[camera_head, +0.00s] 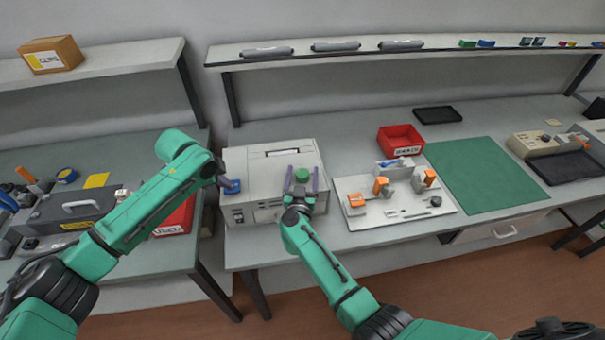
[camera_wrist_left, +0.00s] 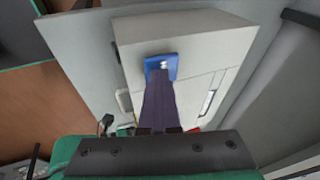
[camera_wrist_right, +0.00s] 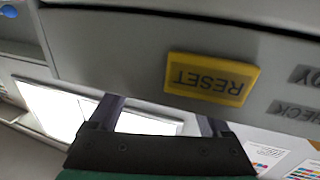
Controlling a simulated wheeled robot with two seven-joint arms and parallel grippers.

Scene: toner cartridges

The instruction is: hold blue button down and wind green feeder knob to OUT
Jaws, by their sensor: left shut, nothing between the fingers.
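The pale feeder machine (camera_head: 262,169) stands on the middle bench. A blue button (camera_head: 232,187) is on its left side, also in the left wrist view (camera_wrist_left: 161,67). My left gripper (camera_head: 224,182) is shut and empty, its tips overlapping the button in the left wrist view (camera_wrist_left: 160,82); how far the button is pressed cannot be told. The right wrist view (camera_wrist_right: 160,115) does not show the knob. No OUT mark is readable.
A yellow RESET label (camera_wrist_right: 211,79) is on the machine face close to my right gripper. A white tool board (camera_head: 395,215) with orange-handled parts lies right of the machine. A red bin (camera_head: 400,141) and green mat (camera_head: 480,170) are further right.

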